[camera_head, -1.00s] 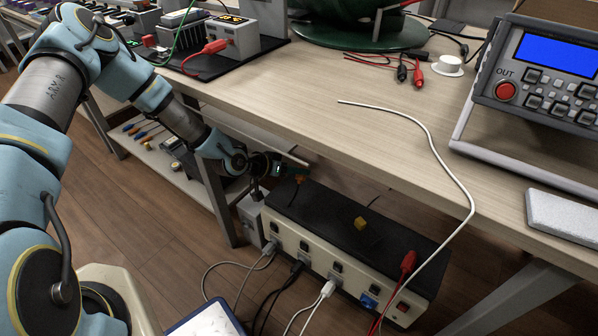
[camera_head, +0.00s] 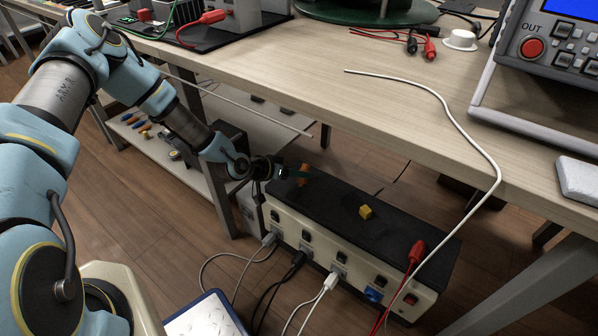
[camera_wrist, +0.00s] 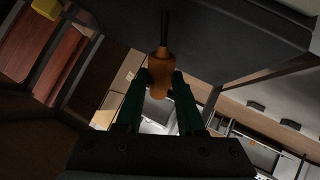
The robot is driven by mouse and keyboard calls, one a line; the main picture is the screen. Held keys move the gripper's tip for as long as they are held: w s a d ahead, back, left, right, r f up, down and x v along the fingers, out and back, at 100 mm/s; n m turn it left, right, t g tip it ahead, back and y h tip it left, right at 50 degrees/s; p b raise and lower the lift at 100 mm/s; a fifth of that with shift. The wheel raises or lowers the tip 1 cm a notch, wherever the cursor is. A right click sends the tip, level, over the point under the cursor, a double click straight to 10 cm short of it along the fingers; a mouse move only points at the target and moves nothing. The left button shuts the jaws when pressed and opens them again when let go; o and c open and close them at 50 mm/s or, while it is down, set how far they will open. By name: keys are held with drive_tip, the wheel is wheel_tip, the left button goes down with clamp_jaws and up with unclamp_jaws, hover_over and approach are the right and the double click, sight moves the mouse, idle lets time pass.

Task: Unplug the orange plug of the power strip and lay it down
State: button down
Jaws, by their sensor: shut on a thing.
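The power strip is a long cream box with a black top (camera_head: 330,206) and a row of sockets along its front, on the floor below the bench edge. My gripper (camera_head: 287,172), with dark green fingers, is over its far left end. It is shut on the orange plug (camera_head: 303,170). In the wrist view the orange plug (camera_wrist: 161,73) sits between the fingertips (camera_wrist: 160,88), with a black cord running up from it. No socket shows around the plug there. I cannot tell whether the plug touches the black top.
A yellow block (camera_head: 366,211) rests on the black top. The wooden bench (camera_head: 420,125) overhangs behind. A white blue-edged panel (camera_head: 205,318) is at the bottom.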

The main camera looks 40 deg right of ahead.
drive_tip(key=shift+f, duration=0.15)
drive_tip(key=shift+c, duration=2.2)
unclamp_jaws()
drive_tip(key=p+v, duration=0.1)
drive_tip(key=v, duration=0.9)
drive_tip(key=shift+a+r+p, duration=0.2)
drive_tip(key=shift+a+p, duration=0.1)
